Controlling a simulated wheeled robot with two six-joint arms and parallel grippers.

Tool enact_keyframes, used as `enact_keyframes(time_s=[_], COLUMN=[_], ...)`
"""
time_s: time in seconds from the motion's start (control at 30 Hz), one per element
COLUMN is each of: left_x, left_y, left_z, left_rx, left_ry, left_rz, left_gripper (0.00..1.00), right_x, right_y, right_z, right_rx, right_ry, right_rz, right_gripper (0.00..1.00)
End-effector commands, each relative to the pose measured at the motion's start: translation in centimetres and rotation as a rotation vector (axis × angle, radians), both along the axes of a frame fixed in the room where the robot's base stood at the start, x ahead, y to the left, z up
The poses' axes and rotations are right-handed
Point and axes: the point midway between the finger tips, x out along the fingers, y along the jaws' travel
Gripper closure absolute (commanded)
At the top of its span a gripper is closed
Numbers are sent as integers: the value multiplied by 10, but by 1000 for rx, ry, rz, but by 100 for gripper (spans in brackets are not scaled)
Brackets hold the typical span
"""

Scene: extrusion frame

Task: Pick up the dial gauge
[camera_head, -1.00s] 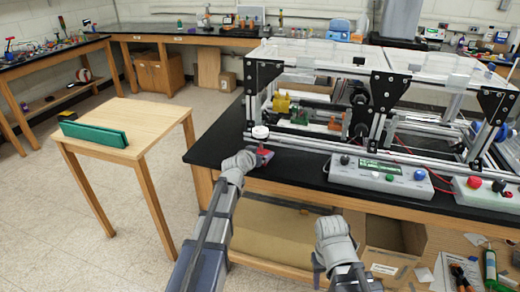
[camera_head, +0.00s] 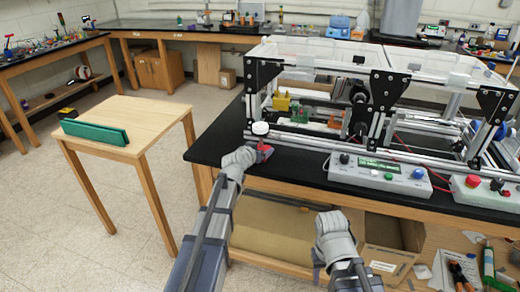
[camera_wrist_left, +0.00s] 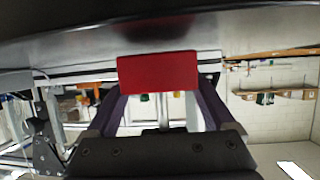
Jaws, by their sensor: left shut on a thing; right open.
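The dial gauge shows in the head view as a small white round dial (camera_head: 260,128) above a red part (camera_head: 265,150), near the bench's front left edge. My left gripper (camera_head: 256,156) is at the red part. In the left wrist view a red block (camera_wrist_left: 157,72), apparently this part, sits between my two dark fingers, which are shut on it. The dial is not clearly visible there. I cannot tell whether the gauge is clear of the bench. My right gripper (camera_head: 318,268) is open and low in front of the bench, its fingertips partly hidden by my arm.
An aluminium extrusion frame (camera_head: 285,153) stands close behind the gauge on the black bench top (camera_head: 215,148). Control boxes (camera_head: 380,175) line the bench front to the right.

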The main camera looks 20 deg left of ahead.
Motion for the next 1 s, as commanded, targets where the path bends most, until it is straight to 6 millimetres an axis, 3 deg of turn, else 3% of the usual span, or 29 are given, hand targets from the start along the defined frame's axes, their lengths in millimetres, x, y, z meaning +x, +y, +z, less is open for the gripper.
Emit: enact_keyframes(time_s=[0.53,1.0], left_x=[0,0], left_y=[0,0], left_z=[80,93], left_rx=[-1,0], left_ry=[-2,-2], left_rz=[1,2], left_gripper=[100,100], right_x=[0,0], right_y=[0,0], right_z=[80,93], right_rx=[0,0], right_ry=[0,0], right_rz=[0,0], right_gripper=[50,50])
